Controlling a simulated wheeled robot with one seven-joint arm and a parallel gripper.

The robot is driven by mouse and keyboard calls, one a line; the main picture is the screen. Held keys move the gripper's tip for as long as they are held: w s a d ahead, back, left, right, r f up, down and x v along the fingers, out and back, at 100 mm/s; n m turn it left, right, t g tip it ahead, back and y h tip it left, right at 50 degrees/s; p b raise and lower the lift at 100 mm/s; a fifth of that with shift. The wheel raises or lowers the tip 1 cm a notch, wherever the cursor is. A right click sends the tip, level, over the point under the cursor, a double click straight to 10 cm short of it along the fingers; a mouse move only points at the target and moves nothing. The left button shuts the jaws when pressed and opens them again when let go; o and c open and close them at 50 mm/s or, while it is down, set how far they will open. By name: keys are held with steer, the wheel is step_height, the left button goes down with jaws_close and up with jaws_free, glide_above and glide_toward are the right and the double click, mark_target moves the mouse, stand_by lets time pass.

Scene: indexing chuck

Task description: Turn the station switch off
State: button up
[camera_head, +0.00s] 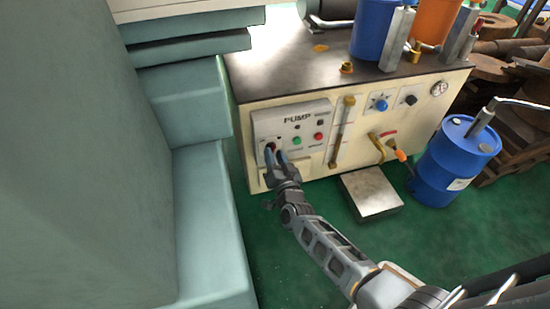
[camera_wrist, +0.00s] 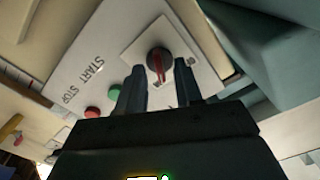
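The station switch is a round dark knob with a red pointer line (camera_wrist: 159,62) on a pale plate. It sits on the PUMP panel (camera_head: 284,124) at the front of a cream cabinet. My gripper (camera_head: 276,157) is at the lower left of that panel and mostly covers the knob in the head view. In the wrist view my gripper (camera_wrist: 160,80) has its two dark fingers apart, with the knob showing between and just beyond the tips. I cannot tell whether a finger touches it. Nothing is held.
A green START button (camera_head: 297,141) and a red STOP button (camera_head: 318,136) are right of the knob. A teal machine body (camera_head: 195,220) stands close on the left. A blue drum (camera_head: 452,165) and a metal block (camera_head: 370,193) stand on the floor to the right.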

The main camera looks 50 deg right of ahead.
jaws_close()
stand_by(0.3)
steer(key=shift+n, duration=0.3)
steer(key=n+p, duration=0.5)
steer(key=n, duration=0.6)
steer(key=shift+a, duration=0.1)
steer(key=shift+n, duration=0.3)
stand_by(0.3)
